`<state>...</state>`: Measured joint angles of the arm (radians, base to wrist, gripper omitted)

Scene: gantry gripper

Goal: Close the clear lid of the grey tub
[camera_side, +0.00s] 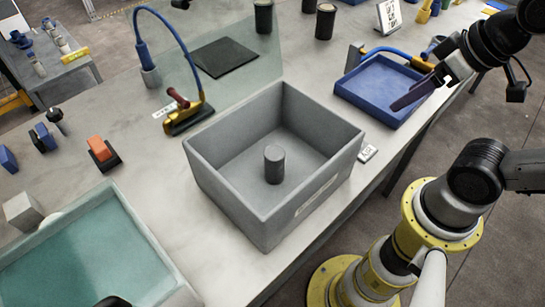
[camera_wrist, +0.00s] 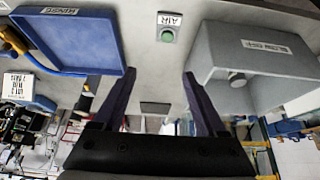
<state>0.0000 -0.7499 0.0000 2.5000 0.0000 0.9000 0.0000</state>
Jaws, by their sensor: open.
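The grey tub (camera_side: 208,171) stands open in the middle of the bench in the side view, with a dark cylinder (camera_side: 274,164) upright inside. Its clear lid (camera_side: 235,30) appears raised along the tub's back edge, leaning away; its faint outline is hard to trace. In the wrist view the tub (camera_wrist: 290,85) is at the right, and I cannot make out the lid. My gripper (camera_side: 405,98) is at the right in the side view, above or beside the blue tray, apart from tub and lid. In the wrist view its purple fingers (camera_wrist: 157,73) are spread with nothing held.
A blue tray (camera_side: 350,97) lies right of the tub, with a blue hose behind. A yellow-blue hose tool (camera_side: 185,116) stands left of the lid. A teal-filled tub (camera_side: 80,265) is at the front left. A green-button AIR box (camera_wrist: 167,34) sits between tray and grey tub.

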